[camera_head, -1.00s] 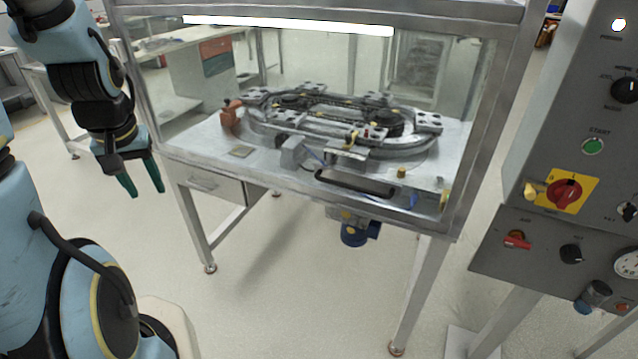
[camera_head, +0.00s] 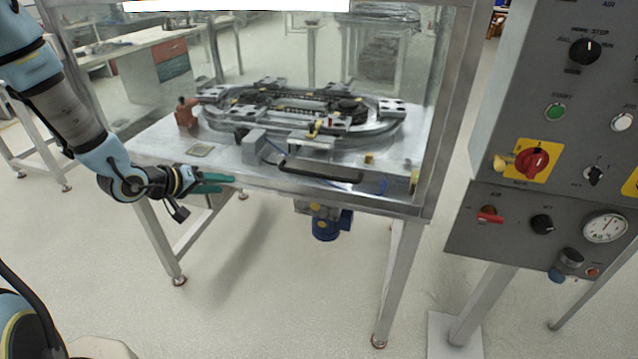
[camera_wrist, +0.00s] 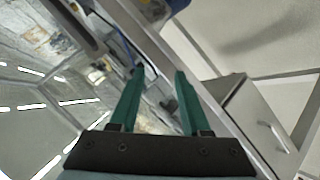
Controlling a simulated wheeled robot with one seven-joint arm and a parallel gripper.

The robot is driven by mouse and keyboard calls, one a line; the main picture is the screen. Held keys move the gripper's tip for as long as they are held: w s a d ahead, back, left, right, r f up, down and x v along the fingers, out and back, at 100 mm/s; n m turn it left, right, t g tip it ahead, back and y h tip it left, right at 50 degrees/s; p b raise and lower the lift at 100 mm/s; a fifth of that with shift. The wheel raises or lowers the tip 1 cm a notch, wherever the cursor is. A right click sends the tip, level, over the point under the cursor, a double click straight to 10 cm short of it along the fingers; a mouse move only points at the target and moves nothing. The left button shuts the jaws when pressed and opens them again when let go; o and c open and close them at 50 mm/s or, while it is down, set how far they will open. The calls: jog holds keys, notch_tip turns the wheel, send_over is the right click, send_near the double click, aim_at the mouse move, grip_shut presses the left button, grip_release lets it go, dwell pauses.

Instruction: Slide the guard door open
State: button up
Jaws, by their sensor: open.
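The guard door (camera_head: 268,60) is a clear panel in a metal frame in front of the ring track (camera_head: 295,110). A black bar handle (camera_head: 320,171) sits low on it, and the door looks shut. The handle shows in part at the top left of the wrist view (camera_wrist: 76,24). My gripper (camera_head: 231,182) is in front of the table's front edge, left of the handle and a little lower, apart from it. In the wrist view its two green fingers (camera_wrist: 158,75) are spread with nothing held between them.
A control panel (camera_head: 570,130) with knobs, a yellow-backed red switch and a gauge stands at the right. A drawer (camera_wrist: 262,122) is under the tabletop. A blue motor (camera_head: 325,226) hangs below the table. The floor in front is clear.

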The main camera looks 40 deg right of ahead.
jog(key=s+d+f+g+h+b, duration=0.1)
jog(key=s+d+f+g+h, duration=0.2)
jog(key=s+d, duration=0.4)
jog(key=g+h, duration=0.4)
jog(key=h, duration=0.1)
send_near(321, 176)
jog(key=shift+n, duration=0.4)
jog(key=p+x, duration=0.1)
jog(key=x, duration=0.4)
jog(key=p+x, duration=0.1)
jog(key=x, duration=0.4)
jog(key=shift+w+d+f+p, duration=0.15)
jog(key=shift+w+f+p, duration=0.05)
jog(key=shift+p, duration=0.15)
grip_shut()
